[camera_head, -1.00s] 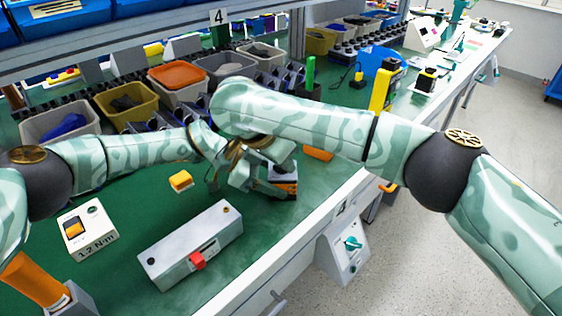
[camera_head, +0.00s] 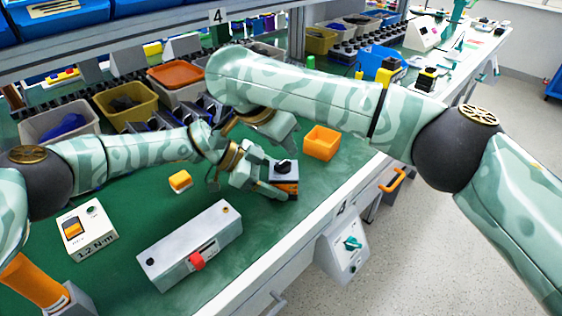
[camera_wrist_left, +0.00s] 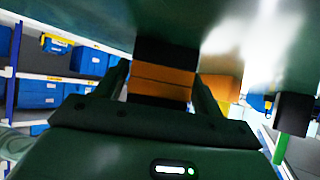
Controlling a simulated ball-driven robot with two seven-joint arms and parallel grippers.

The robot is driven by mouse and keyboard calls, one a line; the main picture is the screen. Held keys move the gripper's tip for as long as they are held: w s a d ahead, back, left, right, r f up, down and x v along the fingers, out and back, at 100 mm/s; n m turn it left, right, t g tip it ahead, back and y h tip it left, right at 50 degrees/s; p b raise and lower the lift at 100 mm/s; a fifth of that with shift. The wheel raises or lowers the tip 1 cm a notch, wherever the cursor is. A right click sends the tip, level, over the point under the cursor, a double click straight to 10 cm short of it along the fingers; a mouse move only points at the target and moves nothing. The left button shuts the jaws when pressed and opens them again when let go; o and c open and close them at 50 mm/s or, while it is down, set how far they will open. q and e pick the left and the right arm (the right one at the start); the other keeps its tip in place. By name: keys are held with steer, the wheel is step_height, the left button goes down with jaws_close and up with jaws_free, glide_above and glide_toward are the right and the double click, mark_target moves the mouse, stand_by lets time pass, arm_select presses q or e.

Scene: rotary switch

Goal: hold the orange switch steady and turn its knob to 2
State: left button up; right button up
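The orange switch (camera_head: 286,186) is a small block with orange and dark layers, a grey top and a black knob (camera_head: 283,166). It stands on the green bench near the front edge. My left gripper (camera_head: 270,183) is shut on its sides; in the left wrist view the orange and dark body (camera_wrist_left: 161,84) sits between the two fingers. The knob is uncovered in the head view, but its setting is too small to read. My right gripper (camera_head: 288,128) is above and behind the switch, apart from the knob; its finger opening cannot be made out.
An orange open box (camera_head: 321,143) stands right of the switch. A grey box with a red switch (camera_head: 192,246), a yellow-orange block (camera_head: 180,181) and a white 1.2 N·m box (camera_head: 87,230) lie to the left. Bins (camera_head: 128,105) line the back.

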arm_select(q)
steer(key=shift+o, duration=0.9)
steer(key=v, duration=1.2)
